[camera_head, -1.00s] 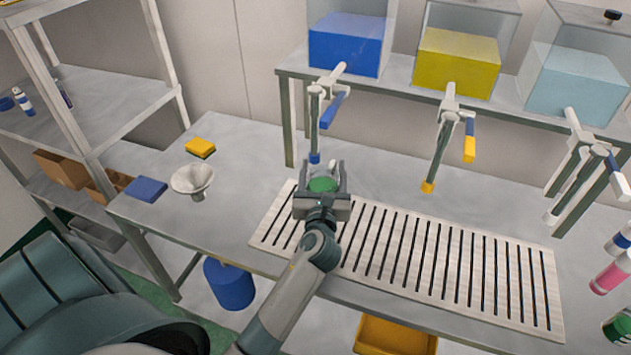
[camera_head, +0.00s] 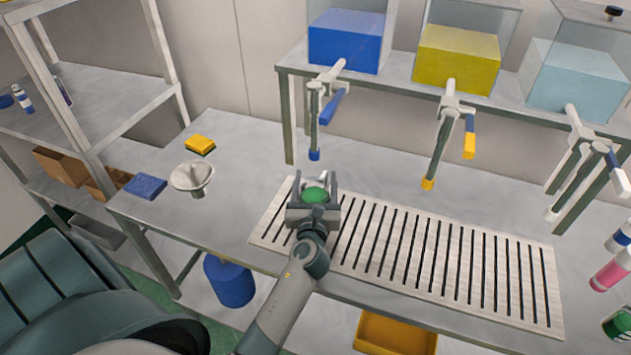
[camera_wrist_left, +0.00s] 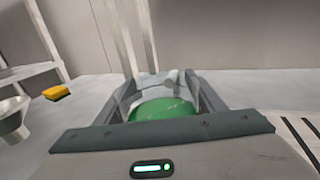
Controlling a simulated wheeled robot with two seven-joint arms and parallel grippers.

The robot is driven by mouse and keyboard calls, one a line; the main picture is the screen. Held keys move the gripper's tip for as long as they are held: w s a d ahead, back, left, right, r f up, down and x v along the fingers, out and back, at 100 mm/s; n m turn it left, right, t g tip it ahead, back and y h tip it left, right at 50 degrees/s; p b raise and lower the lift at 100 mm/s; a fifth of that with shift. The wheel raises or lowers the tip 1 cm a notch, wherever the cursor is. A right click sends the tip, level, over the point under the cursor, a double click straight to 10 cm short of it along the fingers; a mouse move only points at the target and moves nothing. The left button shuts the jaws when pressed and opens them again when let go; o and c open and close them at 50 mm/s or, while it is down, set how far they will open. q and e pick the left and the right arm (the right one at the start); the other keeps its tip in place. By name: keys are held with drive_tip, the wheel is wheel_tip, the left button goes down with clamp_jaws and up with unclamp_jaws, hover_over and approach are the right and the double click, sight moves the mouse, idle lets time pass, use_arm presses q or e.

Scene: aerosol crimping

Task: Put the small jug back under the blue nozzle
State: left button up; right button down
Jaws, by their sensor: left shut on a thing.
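My left gripper (camera_head: 316,193) is shut on the small jug, over the left end of the slatted rack. The jug is clear and holds green liquid (camera_head: 315,195). In the left wrist view the jug (camera_wrist_left: 160,107) sits between the two fingers, its lower part hidden by the gripper body. The blue nozzle (camera_head: 314,155) hangs from the tap under the blue tank, behind the jug and apart from it. I cannot tell whether the jug touches the rack. My right gripper is not in view.
The slatted rack (camera_head: 400,262) runs along the bench to the right. A yellow nozzle (camera_head: 428,184) hangs further right. A funnel (camera_head: 193,178), a yellow sponge (camera_head: 200,145) and a blue cloth-like block (camera_head: 146,186) lie left.

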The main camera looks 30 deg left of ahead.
use_arm(q)
drive_tip(key=shift+f, duration=0.15)
drive_tip(key=o, duration=1.5)
drive_tip(key=shift+c, duration=0.2)
drive_tip(key=shift+r, duration=0.2)
drive_tip(key=shift+s+d+f, duration=0.15)
drive_tip(key=shift+s+d, duration=0.2)
drive_tip(key=shift+s, duration=0.25)
drive_tip(key=b+v, duration=0.2)
drive_tip(key=v, duration=0.7)
drive_tip(key=shift+s+d+b, duration=0.1)
drive_tip(key=shift+d+b, duration=0.05)
drive_tip(key=shift+b, duration=0.15)
drive_tip(key=shift+s+d, duration=0.3)
drive_tip(key=shift+s, duration=0.3)
